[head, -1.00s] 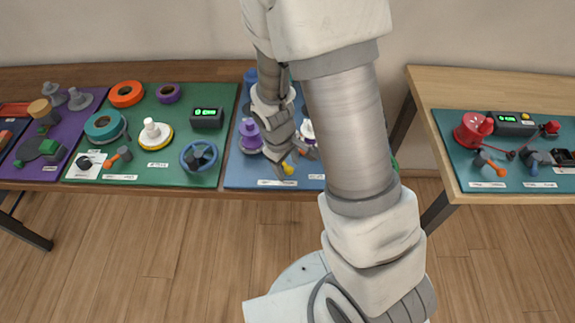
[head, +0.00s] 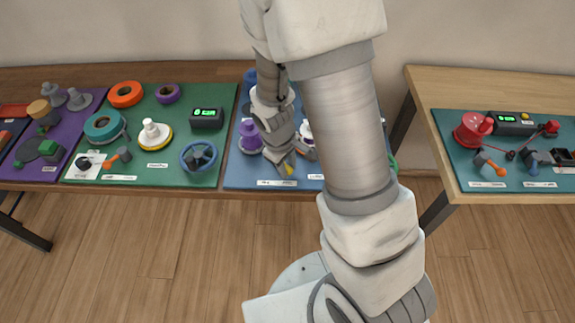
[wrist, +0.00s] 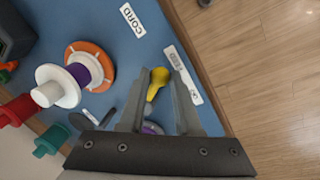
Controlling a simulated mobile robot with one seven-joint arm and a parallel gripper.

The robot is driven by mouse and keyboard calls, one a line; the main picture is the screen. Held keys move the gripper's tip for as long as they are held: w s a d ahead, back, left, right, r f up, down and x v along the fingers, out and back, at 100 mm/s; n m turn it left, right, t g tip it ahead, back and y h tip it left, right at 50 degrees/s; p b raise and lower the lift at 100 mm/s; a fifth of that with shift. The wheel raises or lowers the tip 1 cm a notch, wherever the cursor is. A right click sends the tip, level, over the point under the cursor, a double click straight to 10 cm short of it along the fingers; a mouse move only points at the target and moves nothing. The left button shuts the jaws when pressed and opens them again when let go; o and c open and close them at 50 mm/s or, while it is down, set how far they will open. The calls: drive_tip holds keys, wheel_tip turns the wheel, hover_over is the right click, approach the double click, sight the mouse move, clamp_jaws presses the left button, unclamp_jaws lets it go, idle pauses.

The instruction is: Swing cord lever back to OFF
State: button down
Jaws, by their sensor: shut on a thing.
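The cord lever has a yellow handle (wrist: 157,82), which lies between the fingers of my gripper (wrist: 160,84) in the wrist view. My gripper is shut on this handle. A purple part of the lever's base shows partly between the fingers, near the palm. In the head view the yellow handle (head: 288,169) shows at the front of the blue board (head: 240,174), below my gripper (head: 291,163). A white label strip (wrist: 183,75) lies just beyond the handle; its print is too small to read surely. Another label reads "CORD" (wrist: 132,20).
A spool with an orange flange (wrist: 103,62) stands left of my gripper in the wrist view, with red (wrist: 16,112) and teal (wrist: 50,140) pieces beyond. A green board (head: 140,177) lies left of the blue one. A separate table (head: 505,83) stands right, across a gap.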

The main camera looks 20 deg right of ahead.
sight(268, 177)
drive_tip(key=shift+a+m, duration=0.15)
drive_tip(key=shift+m, duration=0.15)
drive_tip(key=a+m+b, duration=0.1)
drive_tip(key=m, duration=0.1)
drive_tip(key=shift+a+m, duration=0.2)
drive_tip(key=shift+m, duration=0.1)
drive_tip(key=m, duration=0.1)
drive_tip(key=a+m, duration=0.1)
drive_tip(key=m+g, duration=0.1)
drive_tip(key=shift+w+a+m, duration=0.25)
drive_tip(key=shift+a+m, duration=0.05)
drive_tip(key=shift+a, duration=0.05)
drive_tip(key=m, duration=0.1)
drive_tip(key=a+m, duration=0.1)
drive_tip(key=shift+w+m+g, duration=0.3)
drive_tip(key=shift+w+a+m+g+p, duration=0.15)
drive_tip(key=shift+w+a+m+p, duration=0.2)
drive_tip(key=shift+m, duration=0.5)
drive_tip(key=shift+w+a+m+g+p, duration=0.15)
drive_tip(key=shift+w+a+m+p, duration=0.15)
drive_tip(key=shift+m, duration=0.55)
drive_tip(key=c, duration=0.6)
unclamp_jaws()
drive_tip(key=shift+c, duration=0.2)
